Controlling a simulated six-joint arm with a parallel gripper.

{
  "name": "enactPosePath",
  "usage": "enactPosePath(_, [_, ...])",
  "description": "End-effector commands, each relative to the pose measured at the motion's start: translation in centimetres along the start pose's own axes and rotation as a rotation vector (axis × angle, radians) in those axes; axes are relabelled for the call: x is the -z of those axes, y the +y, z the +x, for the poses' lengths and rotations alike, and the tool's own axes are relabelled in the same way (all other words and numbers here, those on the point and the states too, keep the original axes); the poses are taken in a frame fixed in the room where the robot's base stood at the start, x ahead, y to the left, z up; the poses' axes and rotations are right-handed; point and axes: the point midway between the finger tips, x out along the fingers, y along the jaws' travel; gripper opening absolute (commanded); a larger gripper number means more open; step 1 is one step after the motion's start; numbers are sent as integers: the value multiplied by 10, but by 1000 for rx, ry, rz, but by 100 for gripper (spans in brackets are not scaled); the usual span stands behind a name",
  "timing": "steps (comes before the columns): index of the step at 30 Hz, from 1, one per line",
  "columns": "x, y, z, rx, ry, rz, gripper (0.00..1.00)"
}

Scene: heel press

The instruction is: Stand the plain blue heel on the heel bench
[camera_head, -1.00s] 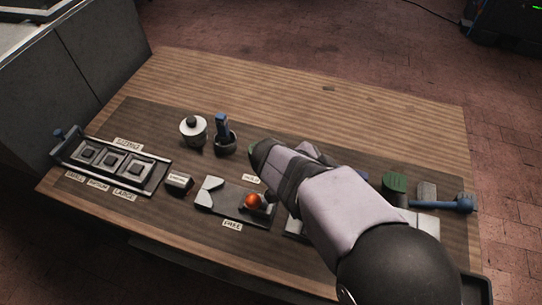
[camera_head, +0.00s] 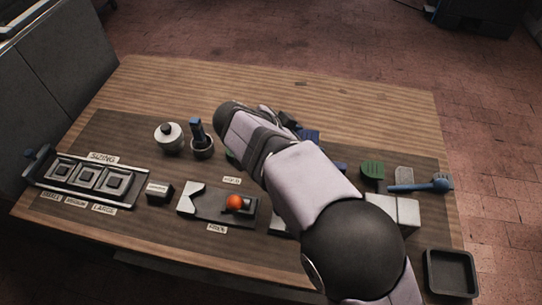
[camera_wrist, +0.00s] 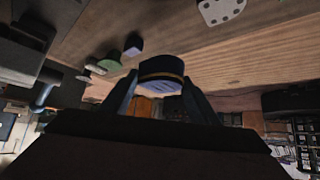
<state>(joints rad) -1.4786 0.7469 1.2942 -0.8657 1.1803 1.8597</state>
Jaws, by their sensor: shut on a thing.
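In the wrist view my gripper (camera_wrist: 161,82) is shut on a dark blue heel (camera_wrist: 162,68) with a tan band around it and a paler bluish face. The band sets it apart from a plain piece. A separate blue block (camera_wrist: 133,45) lies beyond it on the table, with no band that I can make out. In the head view a blue piece (camera_head: 309,135) shows behind my arm, and another blue bit (camera_head: 340,167) shows at the arm's edge. My arm hides the fingers and the held heel there. I cannot tell which fixture is the heel bench.
A sizing rack (camera_head: 90,179) stands at the left. A fixture with an orange ball (camera_head: 234,202), a white pot (camera_head: 169,137) and a cup with a blue-handled tool (camera_head: 201,143) stand nearby. A green piece (camera_head: 372,170), blue hammer (camera_head: 420,186) and black tray (camera_head: 450,272) are right.

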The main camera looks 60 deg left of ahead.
Motion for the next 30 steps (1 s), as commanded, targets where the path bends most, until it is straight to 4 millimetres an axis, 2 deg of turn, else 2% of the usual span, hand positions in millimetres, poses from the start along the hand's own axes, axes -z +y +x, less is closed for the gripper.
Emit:
enactPosePath(9, [-32,1,32,-3,1,-4,27])
enactPosePath(20, [-42,1,42,-2,0,-2,27])
enactPosePath(30, [-64,1,64,-1,0,-1,27])
